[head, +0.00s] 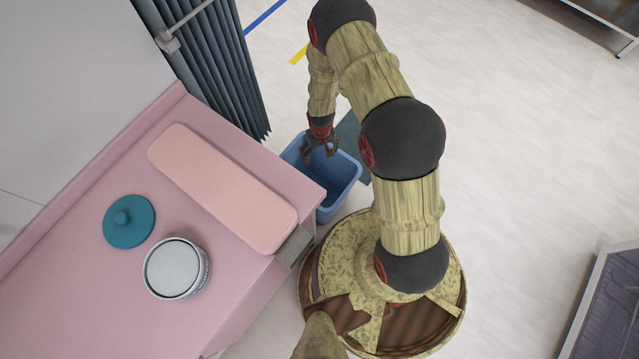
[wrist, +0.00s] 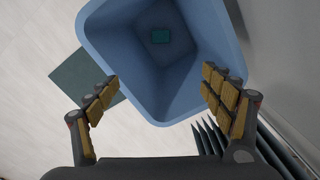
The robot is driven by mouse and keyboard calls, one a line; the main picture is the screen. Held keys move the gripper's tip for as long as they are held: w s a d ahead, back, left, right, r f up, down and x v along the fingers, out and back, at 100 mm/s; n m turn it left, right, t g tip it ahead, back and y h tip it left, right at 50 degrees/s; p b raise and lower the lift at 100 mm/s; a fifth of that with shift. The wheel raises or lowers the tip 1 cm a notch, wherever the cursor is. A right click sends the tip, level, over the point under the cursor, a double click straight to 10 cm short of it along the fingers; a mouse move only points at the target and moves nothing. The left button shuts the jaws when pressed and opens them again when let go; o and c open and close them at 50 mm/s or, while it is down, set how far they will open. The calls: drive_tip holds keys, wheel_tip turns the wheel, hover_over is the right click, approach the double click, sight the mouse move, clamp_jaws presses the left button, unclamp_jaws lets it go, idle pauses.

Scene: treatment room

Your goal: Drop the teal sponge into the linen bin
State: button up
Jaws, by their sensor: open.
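The linen bin (head: 345,172) is a blue, open-topped tub on the floor beside the pink counter in the head view. It also fills the top middle of the wrist view (wrist: 101,33). The teal sponge (wrist: 160,36) lies on the bottom inside the bin in the wrist view. In the head view I cannot make it out. My gripper (head: 322,152) is above the bin in the head view. Its two fingers are spread apart and empty in the wrist view (wrist: 165,105), pointing toward the bin's rim and opening.
The pink counter (head: 60,290) holds a pink pad (head: 220,187), a teal lid with a knob (head: 129,221) and a round white container (head: 176,267). A grey-blue curtain (head: 215,65) hangs behind the bin. A dark teal floor square (wrist: 84,77) lies beside the bin. The floor at right is mostly clear.

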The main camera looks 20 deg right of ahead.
wheel_tip(320, 180, up, 7)
drive_tip(key=shift+r, duration=0.2)
idle(0.6)
